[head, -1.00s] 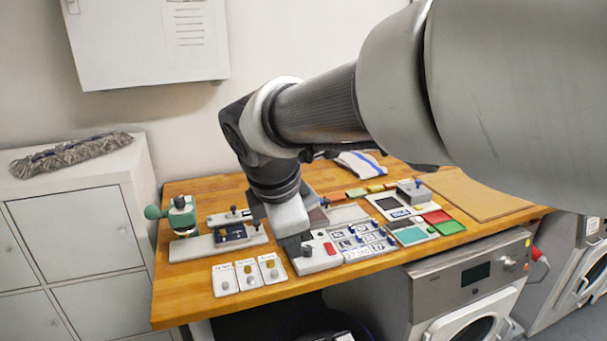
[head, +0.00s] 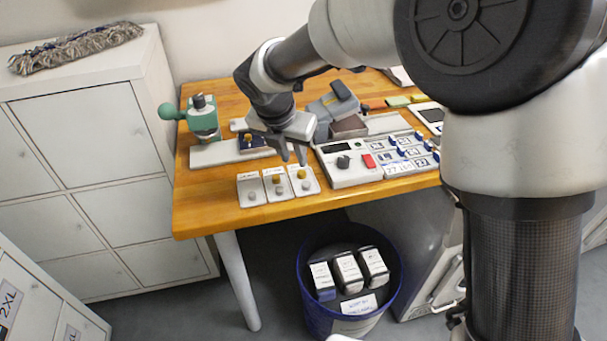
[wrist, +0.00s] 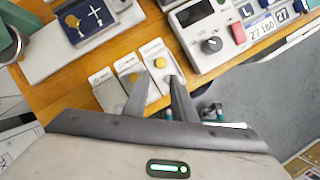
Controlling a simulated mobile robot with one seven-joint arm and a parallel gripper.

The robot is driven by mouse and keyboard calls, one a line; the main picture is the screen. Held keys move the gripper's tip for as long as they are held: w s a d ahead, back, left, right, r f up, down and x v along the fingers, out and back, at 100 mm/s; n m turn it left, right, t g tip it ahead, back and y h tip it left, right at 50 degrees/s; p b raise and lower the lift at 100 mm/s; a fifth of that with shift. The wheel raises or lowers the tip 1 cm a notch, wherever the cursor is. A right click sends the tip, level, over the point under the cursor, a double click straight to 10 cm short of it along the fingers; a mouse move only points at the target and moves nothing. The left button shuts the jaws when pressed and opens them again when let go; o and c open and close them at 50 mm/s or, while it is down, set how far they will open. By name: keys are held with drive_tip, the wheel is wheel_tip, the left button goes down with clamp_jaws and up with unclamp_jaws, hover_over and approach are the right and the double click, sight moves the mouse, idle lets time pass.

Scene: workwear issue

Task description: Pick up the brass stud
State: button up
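The middle card (head: 268,196) and right card (head: 313,187) also show small yellow-gold round marks or studs; I cannot tell which is the brass stud. In the wrist view a gold round piece (wrist: 160,62) lies just beyond my fingertips, on the right card. My gripper (head: 293,157) is above the right cards, pointing down. In the wrist view my gripper (wrist: 160,80) is open, with nothing between its fingers. The fingers hide part of the cards.
A grey console (head: 350,175) with a black knob and red button stands right of the cards. Behind them is a grey base with a navy card (wrist: 92,18) bearing a gold disc. A green press (head: 202,120) stands left. A blue bin (head: 308,300) is below the front edge.

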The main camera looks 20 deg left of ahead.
sight(301, 173)
drive_tip(key=x, duration=0.2)
drive_tip(key=b+x, duration=0.1)
drive_tip(key=x, duration=0.5)
drive_tip(key=shift+w+d+r, duration=0.1)
drive_tip(key=shift+w, duration=0.15)
clamp_jaws()
